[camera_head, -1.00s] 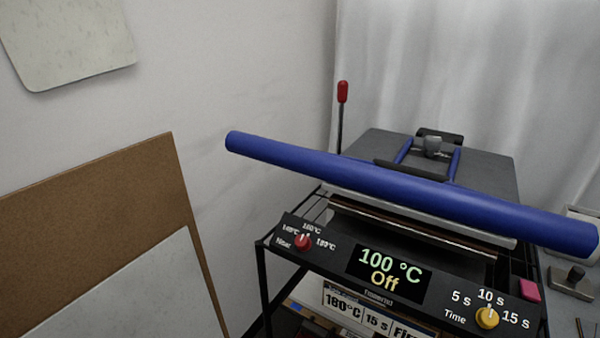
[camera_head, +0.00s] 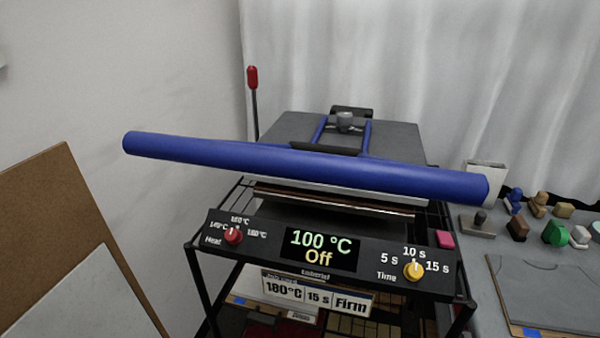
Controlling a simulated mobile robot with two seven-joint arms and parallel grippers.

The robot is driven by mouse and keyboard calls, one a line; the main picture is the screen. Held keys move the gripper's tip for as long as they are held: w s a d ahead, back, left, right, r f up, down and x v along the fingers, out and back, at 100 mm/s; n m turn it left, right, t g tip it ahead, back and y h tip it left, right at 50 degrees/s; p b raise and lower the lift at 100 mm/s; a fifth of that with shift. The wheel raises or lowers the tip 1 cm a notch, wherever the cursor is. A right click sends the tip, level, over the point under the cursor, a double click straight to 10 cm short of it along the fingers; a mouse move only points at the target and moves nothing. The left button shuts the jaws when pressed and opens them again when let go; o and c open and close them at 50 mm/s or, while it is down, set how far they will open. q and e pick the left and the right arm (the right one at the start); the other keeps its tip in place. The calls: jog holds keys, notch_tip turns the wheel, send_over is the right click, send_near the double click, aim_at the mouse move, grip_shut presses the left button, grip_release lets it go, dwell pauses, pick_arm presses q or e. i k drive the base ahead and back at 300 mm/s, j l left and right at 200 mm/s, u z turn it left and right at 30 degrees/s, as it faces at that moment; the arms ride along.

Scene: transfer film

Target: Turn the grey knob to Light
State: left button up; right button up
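A heat press with a long blue handle bar (camera_head: 300,168) stands in the middle of the view. A small grey knob (camera_head: 345,122) sits on top of the press, between the two blue arms behind the bar. No readable label shows by it, so its setting cannot be told. Neither of my grippers is in view.
The front panel has a red heat knob (camera_head: 233,236), a display (camera_head: 320,249) reading 100 °C and Off, and a yellow time knob (camera_head: 413,270). A card (camera_head: 316,293) below reads 180°C, 15 s, Firm. A red-tipped lever (camera_head: 252,78) stands left. Small items crowd the right table.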

aim_at(344, 119)
jog(key=k+l+u, duration=0.15)
jog(key=l+u, duration=0.15)
jog(key=l, duration=0.15)
jog(key=k+l+u, duration=0.25)
jog(key=l, duration=0.15)
jog(key=k+l+u, duration=0.15)
jog(key=l+u, duration=0.15)
jog(key=k+l+u, duration=0.25)
jog(key=l, duration=0.2)
